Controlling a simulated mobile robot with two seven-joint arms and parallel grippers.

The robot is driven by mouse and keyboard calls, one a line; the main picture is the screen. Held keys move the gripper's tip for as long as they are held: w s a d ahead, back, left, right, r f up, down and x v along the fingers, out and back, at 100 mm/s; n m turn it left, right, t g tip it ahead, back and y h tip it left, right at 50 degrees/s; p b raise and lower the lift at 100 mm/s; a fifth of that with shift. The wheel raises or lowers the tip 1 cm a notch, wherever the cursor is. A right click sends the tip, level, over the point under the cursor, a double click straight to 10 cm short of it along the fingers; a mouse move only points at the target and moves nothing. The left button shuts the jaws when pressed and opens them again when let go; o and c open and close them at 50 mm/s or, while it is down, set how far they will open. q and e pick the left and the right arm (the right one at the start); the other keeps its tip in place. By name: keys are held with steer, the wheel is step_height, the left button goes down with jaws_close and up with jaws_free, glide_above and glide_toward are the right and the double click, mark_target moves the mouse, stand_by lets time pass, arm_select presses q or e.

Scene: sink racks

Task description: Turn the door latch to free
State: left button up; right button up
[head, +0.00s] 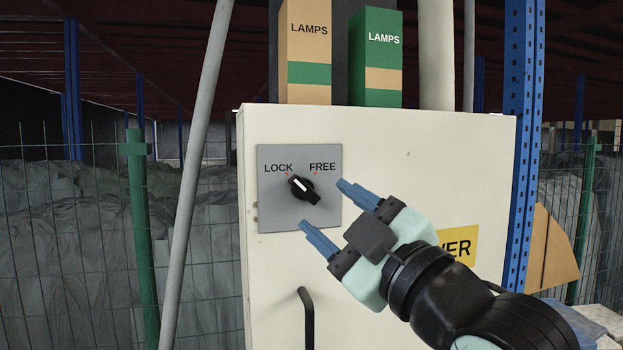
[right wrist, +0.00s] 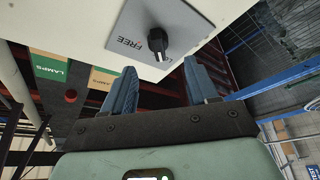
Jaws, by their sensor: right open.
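The door latch is a black rotary knob (head: 302,189) with a white pointer line, on a grey plate (head: 270,217) marked LOCK and FREE. The pointer tilts up and left, toward LOCK. My right gripper (head: 322,204) is open and empty, to the right of and slightly below the knob in the head view. In the right wrist view the knob (right wrist: 155,42) stands ahead of the gap between the fingertips of my right gripper (right wrist: 159,68), apart from them. My left gripper is not in view.
The plate is on a cream cabinet door (head: 375,150) with a black handle (head: 306,320) below. Two LAMPS boxes, tan (head: 305,50) and green (head: 376,60), stand above. A grey pole (head: 196,150) passes left of the cabinet, and a blue upright (head: 520,150) stands at right.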

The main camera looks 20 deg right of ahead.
mark_target(305, 190)
steer(key=p+x, duration=0.1)
steer(key=x, duration=0.5)
steer(key=shift+p, duration=0.4)
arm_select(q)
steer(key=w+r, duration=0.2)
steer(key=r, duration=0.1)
arm_select(e)
steer(key=c, duration=1)
